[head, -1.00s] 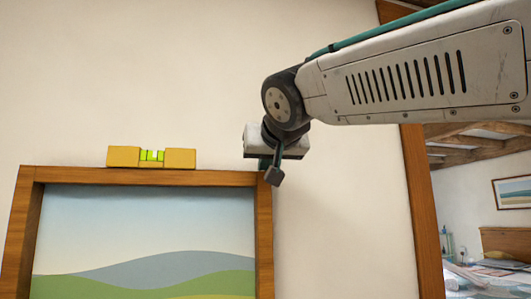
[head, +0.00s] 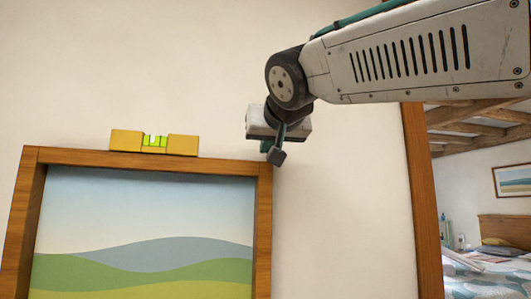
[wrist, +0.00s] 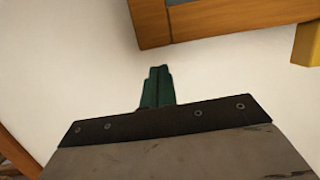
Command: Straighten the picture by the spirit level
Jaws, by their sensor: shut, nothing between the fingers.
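The picture (head: 150,210), a hill landscape in a brown wooden frame (head: 262,225), hangs on the wall. In the head view its top edge slopes down slightly to the right. In the wrist view my gripper (wrist: 157,87) points towards the wall beside a frame corner (wrist: 150,22), and the level (wrist: 308,45) shows at the right.
Bare cream wall lies above the frame and to its right. A wooden door post (head: 422,200) stands further right. Beyond it is a room with a bed (head: 490,265) and a small framed picture (head: 513,180).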

